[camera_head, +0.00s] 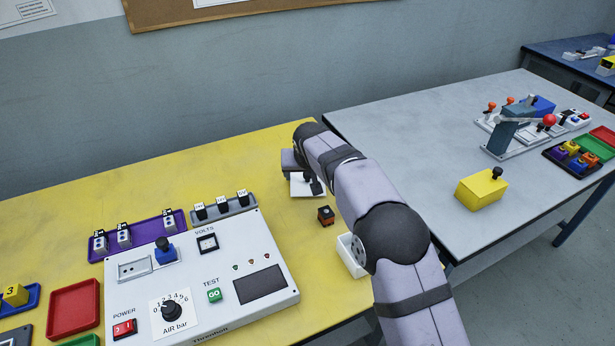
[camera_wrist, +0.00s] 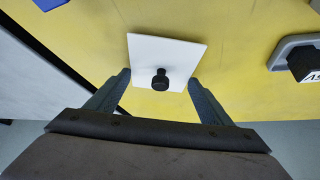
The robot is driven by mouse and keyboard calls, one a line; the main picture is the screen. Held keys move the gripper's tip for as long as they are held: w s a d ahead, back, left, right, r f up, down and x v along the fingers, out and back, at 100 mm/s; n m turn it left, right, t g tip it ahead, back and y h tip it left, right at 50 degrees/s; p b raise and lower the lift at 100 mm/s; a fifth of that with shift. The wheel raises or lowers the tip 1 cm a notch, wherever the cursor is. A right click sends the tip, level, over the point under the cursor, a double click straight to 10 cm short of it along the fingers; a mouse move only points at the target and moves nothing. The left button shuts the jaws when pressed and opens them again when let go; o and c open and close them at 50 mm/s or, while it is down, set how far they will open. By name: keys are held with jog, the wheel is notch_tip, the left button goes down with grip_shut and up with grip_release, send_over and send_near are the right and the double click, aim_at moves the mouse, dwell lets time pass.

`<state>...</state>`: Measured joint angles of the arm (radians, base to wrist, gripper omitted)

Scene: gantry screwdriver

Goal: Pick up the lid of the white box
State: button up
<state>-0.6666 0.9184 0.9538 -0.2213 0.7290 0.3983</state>
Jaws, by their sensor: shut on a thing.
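The lid is a flat white square plate with a black knob. My gripper (camera_head: 312,183) is partly hidden there by the arm. The white box (camera_head: 350,262) is open on top, nearer the table's right edge, partly hidden behind my arm.
A small dark orange-brown block (camera_head: 326,216) lies between the lid and the box. A white test panel (camera_head: 200,285) fills the left, with a grey rack (camera_head: 224,211) behind it. A grey table (camera_head: 430,130) stands right, bearing a yellow box (camera_head: 481,192).

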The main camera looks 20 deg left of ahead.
notch_tip(320, 180, up, 10)
jog(key=shift+f+p, duration=0.15)
jog(key=shift+p, duration=0.55)
jog(key=shift+d, duration=0.15)
jog(key=shift+s+d+f+n+p, duration=0.1)
jog(key=shift+d+n+p, duration=0.2)
jog(key=shift+d+p, duration=0.15)
jog(key=s+d+n+g+y+p, duration=0.1)
jog(key=d+n+p, duration=0.2)
jog(key=s+d+f+n+g+y+p, duration=0.1)
jog(key=s+d+n+g+p, duration=0.1)
jog(key=d+n+p, duration=0.1)
jog(key=s+d+n+g+y+p, duration=0.1)
jog(key=s+d+n+y+p, duration=0.1)
jog(key=d+n+p, duration=0.1)
jog(key=shift+s+d+f+p, duration=0.1)
jog(key=shift+d+f+p, duration=0.1)
jog(key=shift+d, duration=0.25)
jog(key=shift+s+d+f+p, duration=0.1)
jog(key=shift+d+f, duration=0.05)
jog(key=shift+d, duration=0.25)
jog(key=s+d+r+n+g+h+p, duration=0.1)
jog(key=s+d+r+n+g+p, duration=0.4)
jog(key=s+d+n+p, duration=0.3)
jog(key=s+n+g+p, duration=0.1)
jog(key=s+n+p, duration=0.2)
jog(key=s+n, duration=0.1)
jog(key=shift+d+r+n+g+h, duration=0.2)
jog(key=shift+d+n+g+h, duration=0.1)
jog(key=shift+n+g+h, duration=0.1)
